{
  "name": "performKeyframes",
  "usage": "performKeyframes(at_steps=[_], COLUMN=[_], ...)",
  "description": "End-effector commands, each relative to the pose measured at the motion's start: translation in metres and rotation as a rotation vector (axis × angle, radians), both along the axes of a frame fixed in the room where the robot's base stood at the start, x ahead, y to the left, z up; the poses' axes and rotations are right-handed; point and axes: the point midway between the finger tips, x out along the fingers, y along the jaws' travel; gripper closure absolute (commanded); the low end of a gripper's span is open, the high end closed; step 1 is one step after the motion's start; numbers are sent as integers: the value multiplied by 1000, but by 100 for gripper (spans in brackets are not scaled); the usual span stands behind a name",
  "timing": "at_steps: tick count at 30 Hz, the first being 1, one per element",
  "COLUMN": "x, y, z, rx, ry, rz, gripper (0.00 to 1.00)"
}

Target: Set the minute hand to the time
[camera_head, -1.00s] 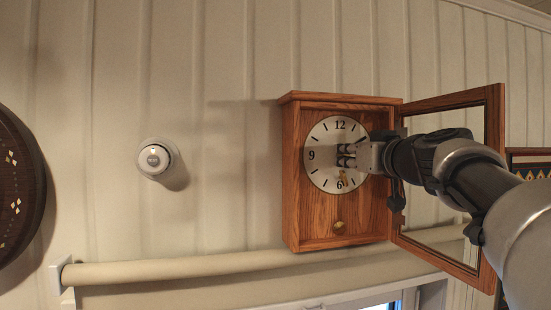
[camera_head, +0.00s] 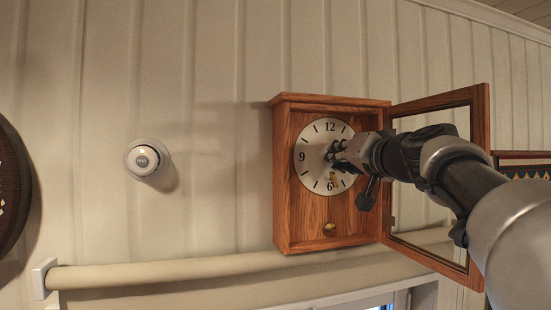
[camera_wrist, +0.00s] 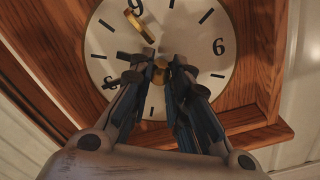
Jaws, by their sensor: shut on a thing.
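The wooden wall clock (camera_head: 284,180) hangs with its glazed door swung open to the right. Its round white dial (camera_head: 309,170) shows 12, 9 and 6. The wrist view shows the dial (camera_wrist: 190,30) upside down. A gold-coloured piece, apparently a hand (camera_wrist: 140,26), lies close beside the 6. My gripper (camera_head: 335,151) is in front of the dial's middle, coming from the right. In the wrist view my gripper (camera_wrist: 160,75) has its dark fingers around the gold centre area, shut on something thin. This appears to be the minute hand, mostly hidden by the fingers.
The open door frame (camera_head: 481,130) stands right of the clock, behind my arm. A gold pendulum bob (camera_head: 329,227) hangs below the dial. A white round thermostat (camera_head: 143,160) is on the wall to the left. A roller blind (camera_head: 150,275) runs below.

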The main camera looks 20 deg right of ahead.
Motion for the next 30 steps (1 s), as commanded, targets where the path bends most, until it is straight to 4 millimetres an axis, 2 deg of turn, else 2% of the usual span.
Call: performKeyframes(at_steps=[11, 12, 21, 30], x=[0, 0, 0, 0], y=[0, 0, 0, 0], z=[1, 1, 1, 0], rx=[4, 4, 4, 3], ry=[-2, -2, -1, -1], rz=[0, 0, -1, -1], gripper=[100, 82, 62, 61])
